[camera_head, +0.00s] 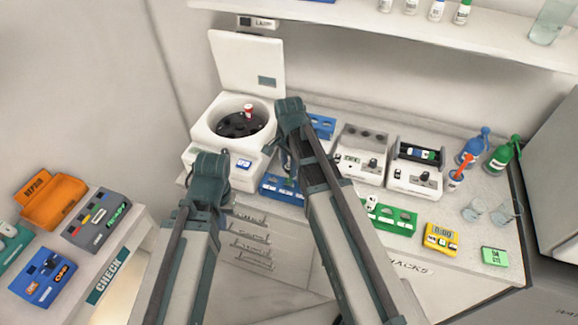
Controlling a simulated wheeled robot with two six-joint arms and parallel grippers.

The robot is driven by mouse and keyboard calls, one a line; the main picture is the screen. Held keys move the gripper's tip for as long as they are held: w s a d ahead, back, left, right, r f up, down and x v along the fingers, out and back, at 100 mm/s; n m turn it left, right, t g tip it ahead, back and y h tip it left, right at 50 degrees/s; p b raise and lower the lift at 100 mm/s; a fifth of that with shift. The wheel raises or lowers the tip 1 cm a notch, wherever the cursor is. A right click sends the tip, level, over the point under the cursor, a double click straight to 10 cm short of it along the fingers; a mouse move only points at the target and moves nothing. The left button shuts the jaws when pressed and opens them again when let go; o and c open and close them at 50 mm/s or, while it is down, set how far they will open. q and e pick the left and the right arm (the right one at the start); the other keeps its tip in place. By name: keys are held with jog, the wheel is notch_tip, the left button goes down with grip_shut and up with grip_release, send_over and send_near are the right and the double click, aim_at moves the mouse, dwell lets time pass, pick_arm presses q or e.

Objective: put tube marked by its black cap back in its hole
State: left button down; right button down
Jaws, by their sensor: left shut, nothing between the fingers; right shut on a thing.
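My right gripper (287,161) points down over the blue rack (270,188) in front of the centrifuge. It is shut on a thin thing, apparently a tube, mostly hidden by my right arm. I cannot make out its cap or whether it is in a hole. My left gripper (209,170) is shut and empty, in front of the centrifuge's lower left; its fingertips are hard to make out. The white centrifuge (206,132) stands with its lid (246,62) up. A red-capped tube (249,111) stands in its dark rotor.
Bottles (503,155) and glassware stand far right. Trays sit on the left counter.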

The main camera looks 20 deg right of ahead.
jog(key=shift+f+b, duration=2.25)
jog(key=shift+f, duration=0.15)
jog(key=shift+c, duration=2.2)
grip_release()
jog(key=shift+r, duration=0.1)
notch_tip(320, 180, up, 14)
jog(key=p, duration=1.4)
jog(key=shift+f, duration=0.2)
